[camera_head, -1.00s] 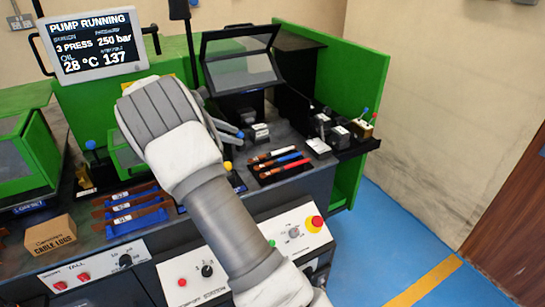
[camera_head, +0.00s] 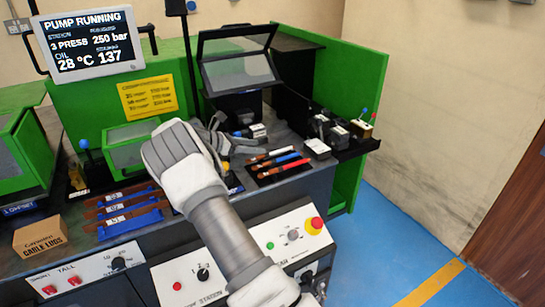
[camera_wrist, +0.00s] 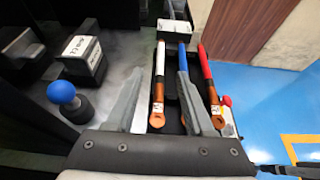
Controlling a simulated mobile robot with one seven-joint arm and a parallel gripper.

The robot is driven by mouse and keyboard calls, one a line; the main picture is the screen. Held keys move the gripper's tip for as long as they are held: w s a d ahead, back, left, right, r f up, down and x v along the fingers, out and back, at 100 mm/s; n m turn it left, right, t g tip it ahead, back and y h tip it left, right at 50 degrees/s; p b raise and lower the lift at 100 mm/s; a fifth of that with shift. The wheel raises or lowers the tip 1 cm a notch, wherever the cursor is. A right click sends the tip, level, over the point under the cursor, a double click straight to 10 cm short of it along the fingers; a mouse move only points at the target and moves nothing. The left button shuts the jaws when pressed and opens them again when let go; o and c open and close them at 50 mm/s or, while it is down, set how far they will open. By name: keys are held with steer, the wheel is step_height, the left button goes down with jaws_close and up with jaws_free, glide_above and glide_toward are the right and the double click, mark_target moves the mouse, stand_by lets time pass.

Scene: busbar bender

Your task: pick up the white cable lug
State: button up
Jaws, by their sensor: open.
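The white cable lug (camera_wrist: 159,67) has a white sleeve and a copper end. It lies between my gripper's (camera_wrist: 161,78) two grey fingers in the wrist view, with no visible grip on it. The fingers are spread open; their height above the lug is hard to judge. In the head view the white lug (camera_head: 272,155) is the rearmost of three lugs on a dark tray, and my gripper (camera_head: 222,132) is to its left. A blue lug (camera_wrist: 184,62) runs behind my right finger, and a red lug (camera_wrist: 205,64) is just right of it.
A blue-knobbed lever (camera_wrist: 62,92) and a labelled block (camera_wrist: 82,54) stand left of my gripper in the wrist view. A press with a clear guard (camera_head: 240,72) is behind the lugs. Copper bars (camera_head: 125,207) and a cardboard box (camera_head: 40,236) lie at the left.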

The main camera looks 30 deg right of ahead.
mark_target(275, 151)
steer(key=shift+d+f, duration=0.3)
steer(key=shift+d, duration=0.35)
steer(key=d+f, duration=0.1)
steer(key=d+f+b, duration=0.1)
steer(key=d+f, duration=0.1)
steer(key=shift+s+d+b, duration=0.25)
steer(key=shift+d+b, duration=0.05)
steer(key=shift+d, duration=0.45)
jaws_close()
